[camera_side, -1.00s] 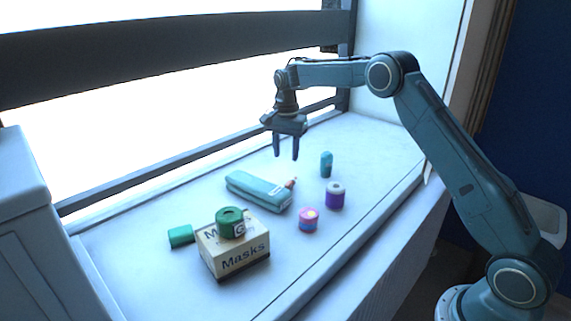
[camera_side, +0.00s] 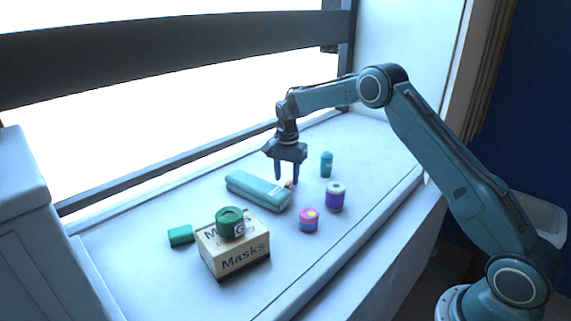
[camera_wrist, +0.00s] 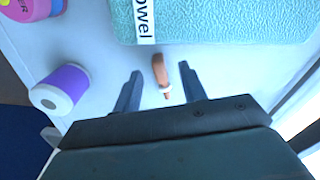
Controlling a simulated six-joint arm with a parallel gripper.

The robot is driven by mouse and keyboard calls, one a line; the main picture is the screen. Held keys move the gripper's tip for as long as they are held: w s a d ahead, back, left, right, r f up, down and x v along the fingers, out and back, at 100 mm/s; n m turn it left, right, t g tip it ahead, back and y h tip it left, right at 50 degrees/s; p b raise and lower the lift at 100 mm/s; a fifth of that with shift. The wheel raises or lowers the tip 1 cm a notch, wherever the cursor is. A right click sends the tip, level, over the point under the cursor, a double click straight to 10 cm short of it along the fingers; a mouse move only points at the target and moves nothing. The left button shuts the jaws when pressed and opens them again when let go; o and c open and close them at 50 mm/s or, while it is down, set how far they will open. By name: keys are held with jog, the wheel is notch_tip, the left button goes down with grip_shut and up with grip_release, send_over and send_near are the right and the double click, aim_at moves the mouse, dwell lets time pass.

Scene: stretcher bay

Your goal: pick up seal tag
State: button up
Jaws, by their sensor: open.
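The seal tag appears to be the small orange-brown piece (camera_wrist: 159,70) with a pale band near one end. In the wrist view it lies between the two fingers of my gripper (camera_wrist: 160,72), touching neither as far as I can see. In the side view only a bit of the tag (camera_side: 288,185) shows beside the fingertips. My gripper (camera_side: 287,181) is open and points down, low over the tag. Whether the fingertips touch the surface I cannot tell.
A rolled teal towel (camera_side: 256,190) lies close beside the tag. A purple-and-white roll (camera_side: 335,197), a teal bottle (camera_side: 326,165) and a pink tub (camera_side: 308,220) stand to the right. A masks box (camera_side: 236,258) bears a green roll (camera_side: 229,222); a green block (camera_side: 181,236) lies left.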

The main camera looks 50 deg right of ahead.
aim_at(287, 184)
jog(key=shift+s+f, duration=0.1)
jog(key=shift+f, duration=1.85)
jog(key=shift+c, duration=0.4)
grip_shut()
